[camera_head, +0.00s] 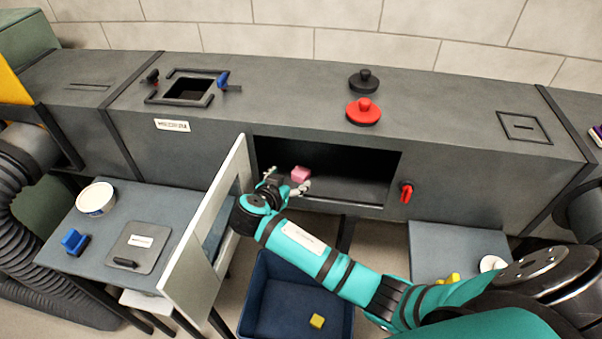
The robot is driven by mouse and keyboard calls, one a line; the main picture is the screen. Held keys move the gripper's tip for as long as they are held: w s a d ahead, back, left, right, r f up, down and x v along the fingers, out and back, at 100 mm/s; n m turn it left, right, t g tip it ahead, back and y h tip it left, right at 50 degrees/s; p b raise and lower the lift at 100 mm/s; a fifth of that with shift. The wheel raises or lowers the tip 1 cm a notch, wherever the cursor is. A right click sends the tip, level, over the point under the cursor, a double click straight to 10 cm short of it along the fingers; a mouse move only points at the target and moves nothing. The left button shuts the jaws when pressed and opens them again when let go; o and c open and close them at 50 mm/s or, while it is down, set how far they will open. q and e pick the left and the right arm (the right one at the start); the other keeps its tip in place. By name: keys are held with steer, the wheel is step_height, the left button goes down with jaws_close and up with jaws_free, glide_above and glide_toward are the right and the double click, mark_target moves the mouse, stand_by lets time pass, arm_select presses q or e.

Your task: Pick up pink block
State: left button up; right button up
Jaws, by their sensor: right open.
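My left gripper is out of view.
The compartment's hinged door (205,235) stands open at the left of my right arm. A red handle (406,192) sits right of the opening. Side tables flank the bin.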

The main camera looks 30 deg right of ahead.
mark_target(300, 171)
steer(key=x, duration=0.9)
steer(key=shift+w+d+f, duration=0.1)
steer(key=shift+d, duration=0.25)
steer(key=c, duration=0.9)
